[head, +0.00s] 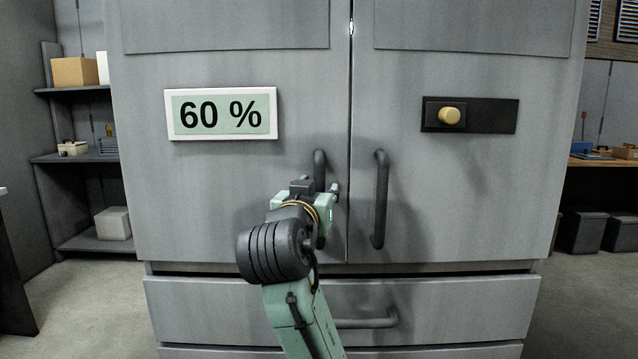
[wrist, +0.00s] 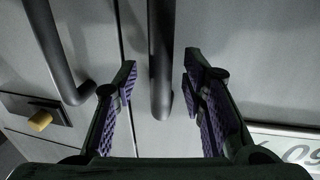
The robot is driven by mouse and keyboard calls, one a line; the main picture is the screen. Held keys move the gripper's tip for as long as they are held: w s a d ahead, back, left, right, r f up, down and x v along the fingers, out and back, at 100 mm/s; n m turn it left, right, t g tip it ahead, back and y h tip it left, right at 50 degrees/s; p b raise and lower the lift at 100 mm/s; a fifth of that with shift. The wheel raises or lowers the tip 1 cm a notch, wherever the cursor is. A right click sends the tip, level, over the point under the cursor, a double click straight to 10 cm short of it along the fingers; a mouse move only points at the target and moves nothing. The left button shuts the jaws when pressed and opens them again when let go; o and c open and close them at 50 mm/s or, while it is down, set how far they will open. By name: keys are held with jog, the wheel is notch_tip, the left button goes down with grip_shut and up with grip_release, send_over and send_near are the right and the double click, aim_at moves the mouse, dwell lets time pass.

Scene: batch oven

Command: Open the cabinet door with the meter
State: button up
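The left grey cabinet door (head: 215,210) carries the meter (head: 222,114), a white-framed panel reading "60 %". The door looks shut. Its dark vertical bar handle (head: 320,168) is near the door's right edge, its lower part partly hidden by my gripper (head: 325,200). In the wrist view, my gripper (wrist: 160,62) is open, with purple-padded fingers on either side of this handle (wrist: 161,25). A gap shows between each finger and the bar. A corner of the meter (wrist: 290,145) shows at lower right there.
The right door (head: 480,190) has its own bar handle (head: 380,200) close by and a yellow knob (head: 449,116) on a black plate. Drawers with a bar handle (head: 365,320) lie below. Shelves (head: 85,158) stand at left, a bench (head: 605,162) at right.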

jog(key=shift+w+d, duration=0.15)
jog(key=shift+w, duration=0.85)
jog(key=shift+c, duration=0.2)
grip_shut()
